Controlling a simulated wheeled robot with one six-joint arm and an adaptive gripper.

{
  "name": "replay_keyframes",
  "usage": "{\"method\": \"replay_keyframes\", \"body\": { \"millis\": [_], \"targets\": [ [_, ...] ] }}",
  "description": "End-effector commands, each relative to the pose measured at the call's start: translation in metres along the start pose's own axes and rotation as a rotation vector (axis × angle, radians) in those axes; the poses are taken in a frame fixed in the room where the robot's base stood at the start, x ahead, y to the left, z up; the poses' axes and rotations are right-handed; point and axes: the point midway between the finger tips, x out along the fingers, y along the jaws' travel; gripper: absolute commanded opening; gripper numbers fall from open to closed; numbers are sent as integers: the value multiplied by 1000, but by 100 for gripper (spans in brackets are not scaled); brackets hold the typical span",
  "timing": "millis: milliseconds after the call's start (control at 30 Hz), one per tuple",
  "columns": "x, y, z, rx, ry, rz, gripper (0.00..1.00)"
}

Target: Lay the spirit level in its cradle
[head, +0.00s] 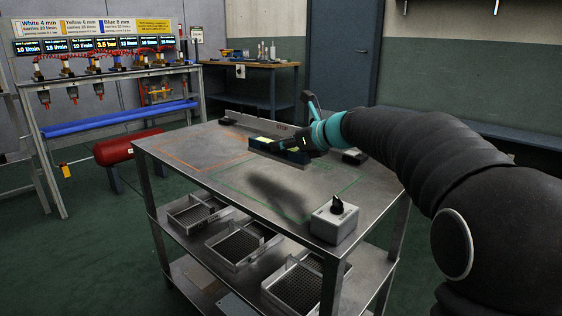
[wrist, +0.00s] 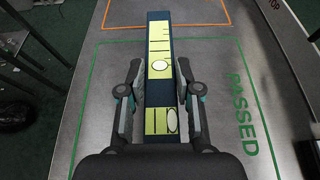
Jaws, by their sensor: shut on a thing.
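The spirit level is a dark blue bar with yellow-green faces and a round bubble window, seen lengthwise in the wrist view (wrist: 158,97). My gripper (wrist: 160,78) is shut on it from both sides. In the head view my gripper (head: 308,140) holds the level (head: 268,146) above the steel table (head: 215,172). A dark shadow lies on the tabletop below, inside the green outline. The level points towards the orange outline in the wrist view. I cannot make out a cradle for certain in either view.
A grey box with a black knob (head: 334,220) stands at the table's near right corner. A rail (head: 252,122) marked STOP runs along the back edge, with a small black block (head: 354,156) near its right end. The orange-outlined area (head: 200,148) is clear.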

Motion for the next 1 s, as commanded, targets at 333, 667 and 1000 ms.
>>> {"method": "replay_keyframes", "body": {
  "millis": [333,667,1000],
  "targets": [
    [15,2,-15,1,0,-1,0],
    [24,2,-37,-1,-3,-3,0],
    [26,2,-41,0,0,-1,46]
  ]
}}
